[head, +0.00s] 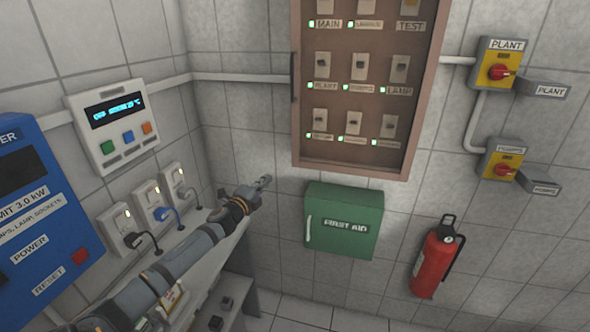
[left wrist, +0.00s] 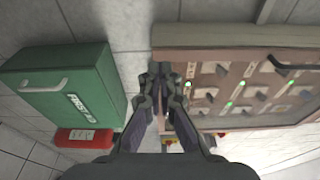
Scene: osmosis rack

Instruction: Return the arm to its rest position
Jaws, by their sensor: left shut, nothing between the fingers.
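My left arm reaches in from the lower left in the head view, and my left gripper (head: 264,181) is shut and empty. It is in the air left of the green first aid box (head: 344,221) and below the brown switch panel (head: 300,150). In the left wrist view the gripper (left wrist: 160,70) shows its fingers together, between the first aid box (left wrist: 70,85) and the switch panel (left wrist: 240,40). My right gripper is not in view.
A blue power unit (head: 45,215) and a white control box (head: 119,122) hang on the left wall. A red extinguisher (head: 434,262) and plant switch (head: 499,64) are at right.

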